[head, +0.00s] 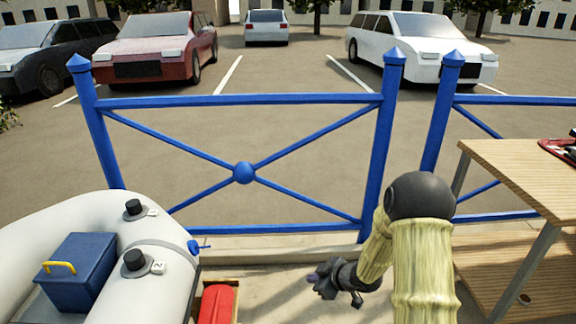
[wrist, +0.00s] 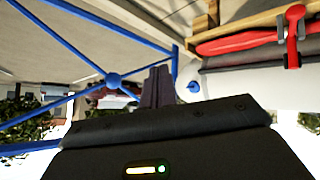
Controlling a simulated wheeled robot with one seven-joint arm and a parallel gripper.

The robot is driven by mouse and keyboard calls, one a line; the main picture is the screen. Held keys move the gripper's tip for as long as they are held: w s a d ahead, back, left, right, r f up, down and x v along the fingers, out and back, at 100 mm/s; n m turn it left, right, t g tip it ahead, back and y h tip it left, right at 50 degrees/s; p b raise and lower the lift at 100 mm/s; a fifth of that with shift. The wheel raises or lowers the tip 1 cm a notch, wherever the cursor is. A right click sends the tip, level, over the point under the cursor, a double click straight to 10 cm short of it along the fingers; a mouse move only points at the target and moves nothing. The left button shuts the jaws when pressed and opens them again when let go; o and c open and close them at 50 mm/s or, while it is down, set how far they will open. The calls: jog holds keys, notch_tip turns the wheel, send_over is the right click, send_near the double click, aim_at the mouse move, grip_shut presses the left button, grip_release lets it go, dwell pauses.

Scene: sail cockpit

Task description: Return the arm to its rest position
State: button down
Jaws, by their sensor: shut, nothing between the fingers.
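My arm, in a pale yellow ribbed sleeve, is bent at the lower right of the head view. My gripper (head: 322,284) hangs low in front of the blue fence, pointing left toward the boat. In the wrist view its dark fingers (wrist: 158,86) are together with nothing between them. The gripper appears apart from everything around it.
A white inflatable boat (head: 170,225) holding a blue box (head: 78,275) is at left. A red object (head: 217,303) lies in a wooden crate beside it. A wooden table (head: 520,165) stands at right. A blue fence (head: 243,173) runs behind; parked cars are beyond.

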jog(key=s+d+r+m+h, duration=0.6)
jog(key=s+d+r, duration=0.1)
jog(key=r, duration=0.2)
jog(key=s+r+m+g, duration=0.2)
jog(key=s+r+m, duration=0.1)
jog(key=s, duration=0.5)
jog(key=s+r+m+g, duration=0.2)
jog(key=s+m, duration=0.2)
jog(key=s, duration=0.4)
jog(key=w+p+v, duration=0.2)
jog(key=p+v, duration=0.9)
jog(key=w+a+r+p+v, duration=0.1)
jog(key=w+p+v, duration=0.2)
jog(key=p+v, duration=0.8)
jog(key=shift+d+r+h+p, duration=0.3)
jog(key=shift+r+p, duration=0.2)
jog(key=shift+p, duration=0.2)
